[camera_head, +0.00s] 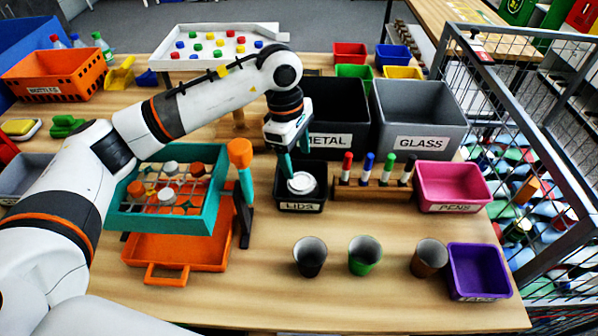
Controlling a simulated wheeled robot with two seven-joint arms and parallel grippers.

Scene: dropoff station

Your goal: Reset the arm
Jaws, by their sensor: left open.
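My left arm reaches in from the left across the table. Its gripper (294,160) points down over the black bin labelled LIDS (300,207), with its teal fingers apart. A round white lid (301,183) shows in the bin just below the fingertips. I cannot tell whether the fingers touch the lid, but they are not closed on it. My right gripper is not in view.
Left of the bin are a teal sieve tray (150,220) and an orange tray (185,250). A marker rack (371,192) and pink PENS bin (453,187) stand right. METAL (327,112) and GLASS (420,115) bins stand behind. Cups (364,256) stand in front.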

